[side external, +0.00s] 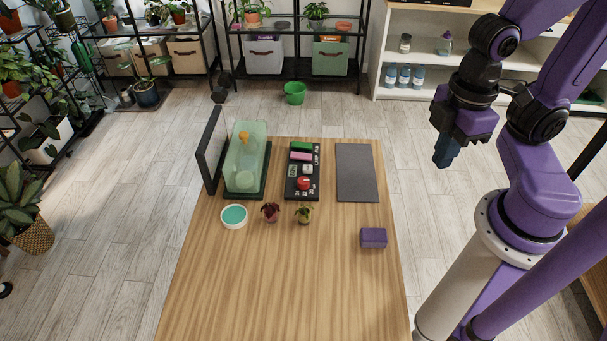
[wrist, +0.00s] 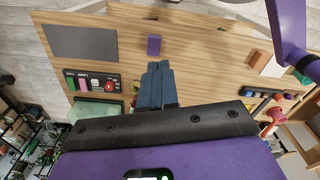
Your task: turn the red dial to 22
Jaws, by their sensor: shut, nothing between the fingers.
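The red dial (side external: 303,183) is on a black control panel (side external: 316,186) on the wooden table. The panel also carries a small display (side external: 293,170), a white button (side external: 308,169), a pink block (side external: 301,156) and a green block (side external: 301,146). The display's reading is too small to make out. In the wrist view the red dial (wrist: 109,87) shows at the panel's end, left of my fingers. My gripper (side external: 443,158) is shut and empty, up in the air to the right of the table, well away from the dial. It also shows in the wrist view (wrist: 159,68).
A glass case (side external: 247,157) and an upright dark panel (side external: 211,150) stand left of the control panel. A grey mat (side external: 356,172) lies right of it. The table's front is clear.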

